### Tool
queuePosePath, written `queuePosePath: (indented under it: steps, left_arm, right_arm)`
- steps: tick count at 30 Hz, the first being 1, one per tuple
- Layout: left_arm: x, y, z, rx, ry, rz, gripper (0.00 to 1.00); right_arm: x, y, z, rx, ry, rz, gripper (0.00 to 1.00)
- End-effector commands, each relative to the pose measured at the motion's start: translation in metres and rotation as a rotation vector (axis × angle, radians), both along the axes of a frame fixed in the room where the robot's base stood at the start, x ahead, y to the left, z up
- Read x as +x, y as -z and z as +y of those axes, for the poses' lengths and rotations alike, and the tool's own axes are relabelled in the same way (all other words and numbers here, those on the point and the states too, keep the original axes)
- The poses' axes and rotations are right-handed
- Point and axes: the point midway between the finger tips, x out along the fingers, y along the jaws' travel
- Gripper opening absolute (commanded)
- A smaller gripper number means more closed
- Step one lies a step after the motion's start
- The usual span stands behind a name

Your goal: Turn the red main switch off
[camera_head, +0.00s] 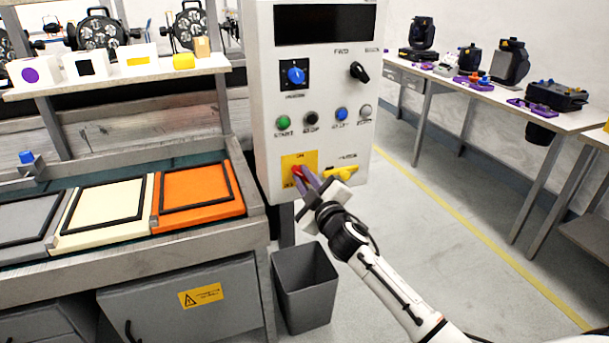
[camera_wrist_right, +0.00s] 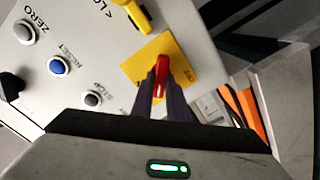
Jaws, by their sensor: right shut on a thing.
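The red main switch (camera_head: 298,172) sits on a yellow plate (camera_head: 290,160) at the lower left of the white control panel (camera_head: 322,160). In the right wrist view the red switch handle (camera_wrist_right: 160,80) stands between the two purple fingers, on the yellow plate (camera_wrist_right: 135,68). My right gripper (camera_head: 305,177) is shut on this handle, its fingers on either side. The fingers hide part of the switch in the head view. My left gripper is not in view.
A yellow handle (camera_head: 342,173) is just right of the switch. Green (camera_head: 283,123), black, blue and grey buttons sit above it. A grey bin (camera_head: 304,285) stands below the panel. A workbench with coloured trays (camera_head: 197,190) is at the left. Open floor lies at the right.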

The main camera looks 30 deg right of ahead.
Motion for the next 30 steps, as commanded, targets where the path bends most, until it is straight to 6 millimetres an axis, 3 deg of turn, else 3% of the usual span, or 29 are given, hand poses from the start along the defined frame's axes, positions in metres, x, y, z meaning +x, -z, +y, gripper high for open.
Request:
queuePosePath:
  steps: [18, 30]
  left_arm:
    - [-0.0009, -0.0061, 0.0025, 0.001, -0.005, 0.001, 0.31]
    - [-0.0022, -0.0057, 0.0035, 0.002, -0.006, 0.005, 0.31]
  right_arm:
    - [0.0001, 0.0038, 0.0015, -0.534, 0.0, 0.131, 0.0]
    - [0.0002, 0.0057, 0.0018, -0.711, -0.001, 0.174, 0.0]
